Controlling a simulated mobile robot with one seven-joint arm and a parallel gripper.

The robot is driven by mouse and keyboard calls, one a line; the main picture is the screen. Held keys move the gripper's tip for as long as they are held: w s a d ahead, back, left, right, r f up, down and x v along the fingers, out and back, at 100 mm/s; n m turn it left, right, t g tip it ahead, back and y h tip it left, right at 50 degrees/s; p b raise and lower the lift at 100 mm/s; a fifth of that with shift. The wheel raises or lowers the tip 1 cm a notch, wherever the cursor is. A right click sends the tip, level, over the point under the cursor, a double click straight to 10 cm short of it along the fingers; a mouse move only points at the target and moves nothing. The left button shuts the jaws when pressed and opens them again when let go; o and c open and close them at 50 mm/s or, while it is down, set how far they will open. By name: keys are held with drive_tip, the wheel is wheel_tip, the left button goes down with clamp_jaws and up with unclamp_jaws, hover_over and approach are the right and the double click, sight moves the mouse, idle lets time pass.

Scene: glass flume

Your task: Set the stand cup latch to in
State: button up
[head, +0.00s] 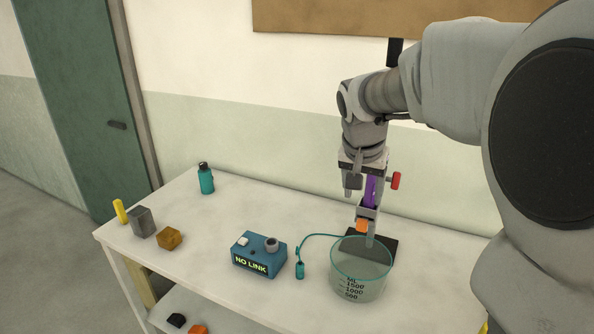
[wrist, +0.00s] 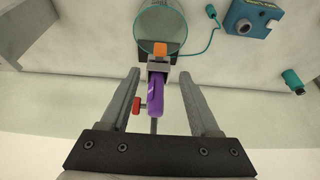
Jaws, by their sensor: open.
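The stand has a black base (head: 383,242) and an upright with a grey cup (head: 366,212). A purple object (head: 370,190) stands upright in the cup and shows in the wrist view (wrist: 157,100). An orange tab (head: 362,226) is on the cup's front, also in the wrist view (wrist: 160,49). A red knob (head: 396,181) sits at the stand's side, by one finger in the wrist view (wrist: 136,108). I cannot tell which of these is the latch, or its setting. My gripper (wrist: 158,76) is open, its fingers either side of the purple object with gaps.
A clear graduated beaker (head: 358,290) stands directly before the stand. A teal bottle (head: 206,179) and several small blocks are further left. The wall is close behind.

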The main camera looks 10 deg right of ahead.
sight(362, 221)
drive_tip(key=x, duration=1.1)
drive_tip(key=shift+w+d+f, duration=0.1)
drive_tip(key=shift+d, duration=0.05)
clamp_jaws()
idle(0.9)
